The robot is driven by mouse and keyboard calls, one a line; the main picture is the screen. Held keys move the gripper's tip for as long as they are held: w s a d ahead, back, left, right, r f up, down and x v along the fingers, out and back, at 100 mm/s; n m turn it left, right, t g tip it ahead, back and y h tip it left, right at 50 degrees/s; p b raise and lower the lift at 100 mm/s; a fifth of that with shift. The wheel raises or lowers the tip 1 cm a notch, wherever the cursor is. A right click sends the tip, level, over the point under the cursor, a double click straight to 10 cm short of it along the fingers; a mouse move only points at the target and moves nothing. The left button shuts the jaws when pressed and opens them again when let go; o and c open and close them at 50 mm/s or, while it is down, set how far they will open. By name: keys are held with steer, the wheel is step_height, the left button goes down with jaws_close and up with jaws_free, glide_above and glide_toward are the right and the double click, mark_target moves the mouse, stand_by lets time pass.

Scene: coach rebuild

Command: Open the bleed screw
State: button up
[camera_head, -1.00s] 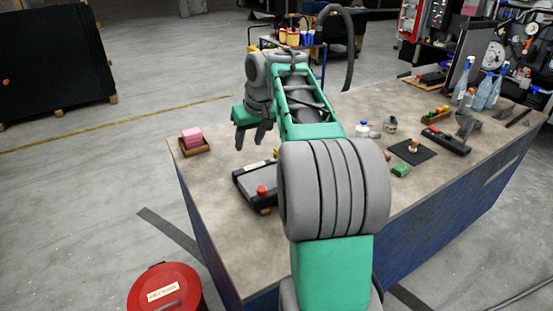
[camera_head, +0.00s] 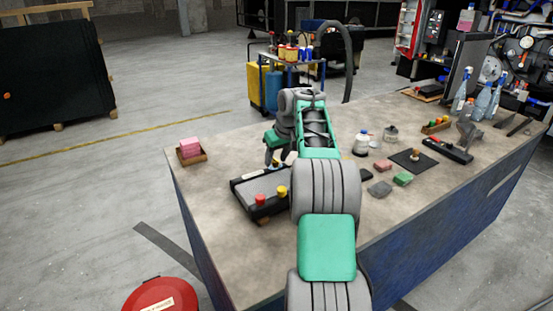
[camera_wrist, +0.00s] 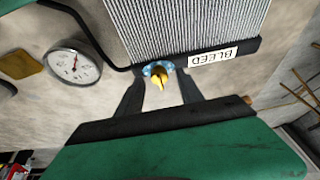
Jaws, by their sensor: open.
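The bleed screw (camera_wrist: 158,78) is a small yellow wing-shaped piece in a blue-ringed fitting at the edge of a finned radiator (camera_wrist: 190,30) in the wrist view. A white label (camera_wrist: 212,57) reading "BLEED" is beside it. My gripper (camera_wrist: 160,79) is open, with one dark finger on each side of the screw in the picture. I cannot tell whether either finger touches it. In the head view my gripper (camera_head: 273,158) is low over the far part of the black-edged unit (camera_head: 243,198); my arm hides part of that unit and the screw cannot be made out.
A round white gauge (camera_wrist: 72,66) lies left of the radiator in the wrist view. Red (camera_head: 260,199) and yellow (camera_head: 281,191) knobs stand on the unit's near end. A pink block in a tray (camera_head: 191,148) is to the left. Bottles and blocks stand at the right.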

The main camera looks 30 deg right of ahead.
steer(key=shift+c, duration=0.2)
jaws_close()
stand_by(0.3)
steer(key=shift+m, duration=0.5)
steer(key=shift+o, duration=0.2)
jaws_free()
